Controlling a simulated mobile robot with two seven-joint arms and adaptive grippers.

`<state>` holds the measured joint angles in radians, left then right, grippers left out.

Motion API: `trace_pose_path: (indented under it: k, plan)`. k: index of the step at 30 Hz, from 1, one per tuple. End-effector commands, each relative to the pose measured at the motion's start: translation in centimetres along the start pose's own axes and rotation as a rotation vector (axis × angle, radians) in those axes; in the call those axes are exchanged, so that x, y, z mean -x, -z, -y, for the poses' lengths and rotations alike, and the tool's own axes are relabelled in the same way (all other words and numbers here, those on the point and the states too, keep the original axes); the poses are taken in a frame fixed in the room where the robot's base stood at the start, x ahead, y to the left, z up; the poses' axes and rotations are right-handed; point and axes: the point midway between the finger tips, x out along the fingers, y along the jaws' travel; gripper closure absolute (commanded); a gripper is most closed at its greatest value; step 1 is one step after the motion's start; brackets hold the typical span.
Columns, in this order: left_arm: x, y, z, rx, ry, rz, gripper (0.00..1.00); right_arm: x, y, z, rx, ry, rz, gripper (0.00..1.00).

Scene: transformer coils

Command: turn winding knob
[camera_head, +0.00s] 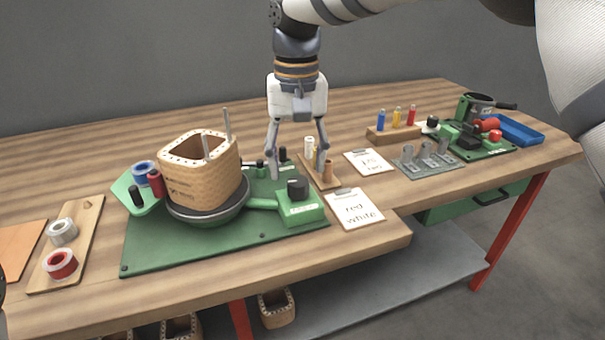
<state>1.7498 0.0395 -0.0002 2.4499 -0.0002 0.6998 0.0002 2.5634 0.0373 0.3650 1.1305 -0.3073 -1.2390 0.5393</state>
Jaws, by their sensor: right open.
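A black winding knob (298,188) stands on a green control box (301,209) at the right end of the green winding base (200,245). A square tan coil former (200,178) sits on the round black turntable (208,214) left of the box, with two grey rods standing at it. My right gripper (298,174) comes down from above. Its two fingers are spread apart with nothing between them, pointing down behind the knob in the picture. Whether the fingers touch anything cannot be told. My left gripper is not in view.
Two cards (356,208) lie right of the base. A small peg board (318,172) stands behind the box. Red and silver tape rolls (61,264) lie on a board at left. A second green station (470,135) and blue tray (515,128) stand far right.

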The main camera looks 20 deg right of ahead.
Motion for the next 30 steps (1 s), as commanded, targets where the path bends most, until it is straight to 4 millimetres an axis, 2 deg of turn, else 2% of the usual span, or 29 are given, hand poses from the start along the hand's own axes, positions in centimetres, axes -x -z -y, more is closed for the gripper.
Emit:
trace_pose_path:
  k: [3, 6, 15, 21, 22, 30]
  plan:
    - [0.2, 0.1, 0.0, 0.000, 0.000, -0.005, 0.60, -2.1, -0.1, 0.0, 0.002, 0.000, 0.001, 0.47]
    - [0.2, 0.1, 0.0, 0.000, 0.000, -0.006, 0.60, -3.2, 0.0, 0.0, 0.002, 0.000, 0.000, 0.47]
    - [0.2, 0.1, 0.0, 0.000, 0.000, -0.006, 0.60, -3.6, 0.0, 0.0, 0.001, 0.000, 0.000, 0.47]
    - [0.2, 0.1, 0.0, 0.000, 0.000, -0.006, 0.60, -3.6, 0.0, 0.0, 0.002, 0.000, 0.000, 0.92]
    - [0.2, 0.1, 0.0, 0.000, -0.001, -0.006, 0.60, -3.6, 0.0, 0.0, 0.002, 0.000, 0.000, 0.95]
    - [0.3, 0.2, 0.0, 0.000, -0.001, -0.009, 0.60, -3.6, 0.0, 0.0, 0.024, 0.000, -0.001, 0.95]
